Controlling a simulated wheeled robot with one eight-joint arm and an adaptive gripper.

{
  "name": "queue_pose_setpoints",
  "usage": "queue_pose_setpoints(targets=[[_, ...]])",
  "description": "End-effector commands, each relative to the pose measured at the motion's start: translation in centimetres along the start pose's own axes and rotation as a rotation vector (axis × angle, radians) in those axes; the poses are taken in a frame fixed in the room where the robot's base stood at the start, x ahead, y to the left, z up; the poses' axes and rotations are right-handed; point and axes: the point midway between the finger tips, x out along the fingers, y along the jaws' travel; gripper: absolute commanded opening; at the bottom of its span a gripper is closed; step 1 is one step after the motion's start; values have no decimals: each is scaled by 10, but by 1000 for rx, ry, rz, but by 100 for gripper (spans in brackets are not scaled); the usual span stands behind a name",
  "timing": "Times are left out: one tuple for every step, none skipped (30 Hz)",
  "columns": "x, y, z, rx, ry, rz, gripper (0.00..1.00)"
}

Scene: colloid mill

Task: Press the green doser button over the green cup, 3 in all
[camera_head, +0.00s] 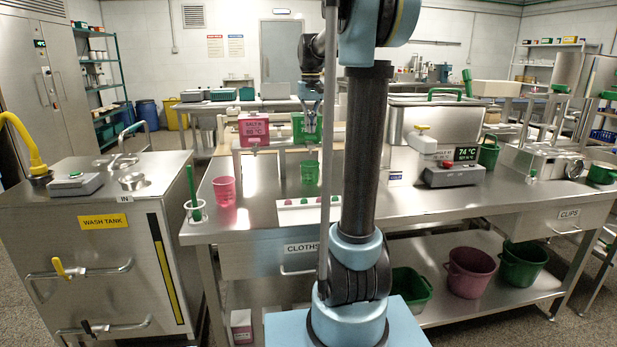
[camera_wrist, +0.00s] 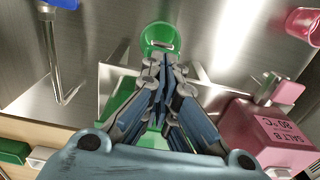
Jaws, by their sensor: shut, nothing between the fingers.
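The green doser (camera_head: 299,124) stands at the back of the steel table, beside the pink doser (camera_head: 254,131). The green cup (camera_head: 310,173) stands upright on the table below the green doser. My gripper (camera_head: 311,126) is shut and empty, pointing down in front of the green doser. In the wrist view the closed fingertips (camera_wrist: 161,66) overlap the near side of the green cup (camera_wrist: 158,36), and green doser parts (camera_wrist: 118,98) show behind the fingers. The doser's button is hidden by my fingers, so I cannot tell whether they touch it.
The pink doser (camera_wrist: 275,142) and a pink cup (camera_wrist: 303,24) lie to the right in the wrist view. A blue-handled metal tool (camera_wrist: 62,60) is at the left. A white strip with several coloured dots (camera_head: 308,203) lies at the table's front. A grey scale-like unit (camera_head: 453,175) stands right.

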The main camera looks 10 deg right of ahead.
Motion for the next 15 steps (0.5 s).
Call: queue_pose_setpoints(targets=[[1, 0, 0, 0, 0, 0, 0], [2, 0, 0, 0, 0, 0, 0], [3, 0, 0, 0, 0, 0, 0], [4, 0, 0, 0, 0, 0, 0], [5, 0, 0, 0, 0, 0, 0], [6, 0, 0, 0, 0, 0, 0], [7, 0, 0, 0, 0, 0, 0], [8, 0, 0, 0, 0, 0, 0], [9, 0, 0, 0, 0, 0, 0], [10, 0, 0, 0, 0, 0, 0], [11, 0, 0, 0, 0, 0, 0], [12, 0, 0, 0, 0, 0, 0], [13, 0, 0, 0, 0, 0, 0], [13, 0, 0, 0, 0, 0, 0], [14, 0, 0, 0, 0, 0, 0]])
